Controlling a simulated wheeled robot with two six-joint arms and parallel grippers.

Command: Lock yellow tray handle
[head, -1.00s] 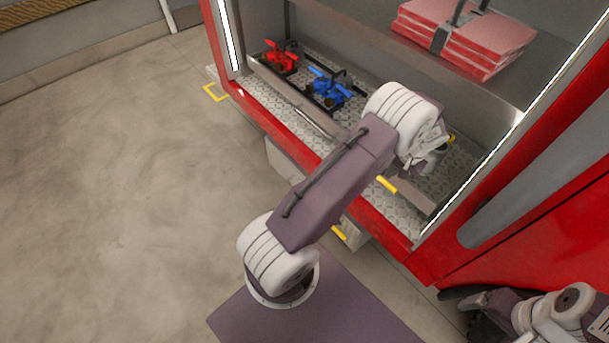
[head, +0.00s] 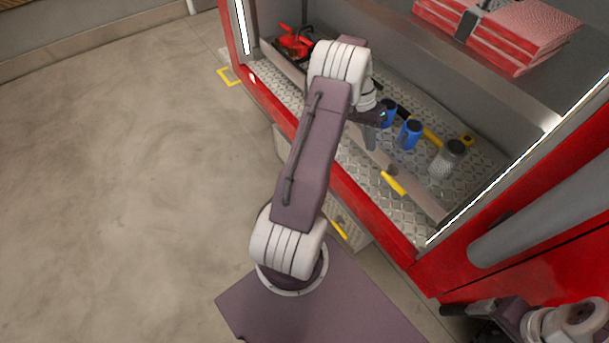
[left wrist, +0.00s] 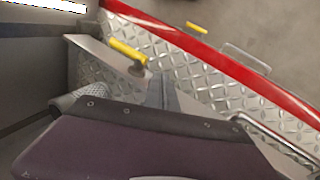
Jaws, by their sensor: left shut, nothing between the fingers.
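The yellow tray handle (head: 393,183) sits at the right part of the long metal tray's front wall (head: 425,202), inside the red vehicle's compartment. In the left wrist view the yellow handle (left wrist: 128,50) is on a round pivot, lying slantwise along the tray wall. My left gripper (head: 370,136) is shut and empty, above the tray wall to the left of the handle and apart from it. Its fingers (left wrist: 163,92) point down beside the handle in the wrist view. My right arm shows at the bottom right; its dark end (head: 462,310) is too unclear to tell its jaws.
A red pump (head: 295,42) and blue parts (head: 410,133) stand in the tray, partly behind my left arm. A grey cylinder (head: 448,158) stands to the right. A second yellow handle (head: 339,229) is on a lower drawer. Red boxes (head: 500,30) lie on the shelf above.

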